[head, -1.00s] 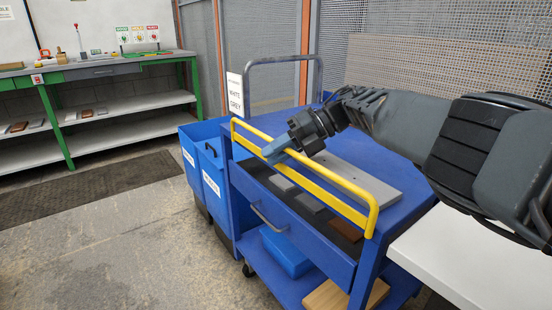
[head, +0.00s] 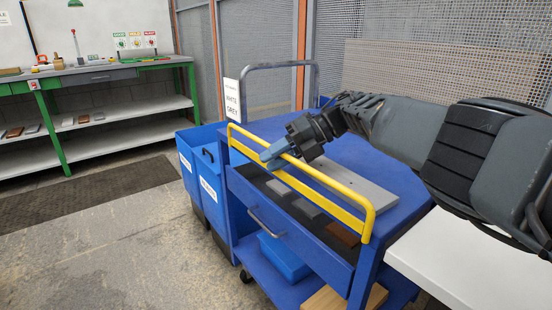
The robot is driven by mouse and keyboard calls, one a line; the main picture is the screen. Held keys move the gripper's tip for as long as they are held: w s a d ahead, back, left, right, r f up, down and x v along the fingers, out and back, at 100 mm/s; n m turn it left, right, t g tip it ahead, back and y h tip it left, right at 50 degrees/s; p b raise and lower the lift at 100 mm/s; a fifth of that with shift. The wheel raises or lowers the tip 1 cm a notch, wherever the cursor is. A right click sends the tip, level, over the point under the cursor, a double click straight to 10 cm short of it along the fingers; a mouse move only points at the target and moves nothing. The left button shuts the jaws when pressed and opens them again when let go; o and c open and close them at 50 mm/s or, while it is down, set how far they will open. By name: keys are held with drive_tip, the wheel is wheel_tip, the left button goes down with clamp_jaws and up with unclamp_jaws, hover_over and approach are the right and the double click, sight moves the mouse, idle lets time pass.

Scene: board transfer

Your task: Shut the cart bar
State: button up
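The yellow cart bar (head: 335,180) is a two-rail guard along the near side of the blue cart (head: 375,170). It stands up above the cart's top edge and crosses over an open drawer (head: 300,225). My gripper (head: 270,153) is at the bar's upper rail, left of its middle, with its blue-grey fingers pointing down and left. The fingers overlap the rail in the picture. Whether they are closed around it or only against it cannot be told. A grey board (head: 360,190) lies on the cart top behind the bar.
Small boards lie in the drawer. A blue bin (head: 284,256) and a wooden board (head: 340,298) rest on the lower shelf. Blue labelled bins (head: 205,180) stand left of the cart. A white table (head: 470,265) is close on the right. The floor at left is clear.

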drive_tip(key=b+v, duration=0.3)
drive_tip(key=v, duration=0.2)
drive_tip(key=shift+d+f, duration=0.1)
drive_tip(key=shift+f, duration=0.1)
drive_tip(key=b+v, duration=0.1)
drive_tip(key=b, duration=0.3)
drive_tip(key=shift+w+d+r, duration=0.1)
drive_tip(key=shift+d+r, duration=0.1)
drive_tip(key=shift+d, duration=0.05)
drive_tip(key=shift+d+r+b, duration=0.35)
drive_tip(key=shift+r+b, duration=0.1)
drive_tip(key=shift+b, duration=0.3)
drive_tip(key=shift+d, duration=0.1)
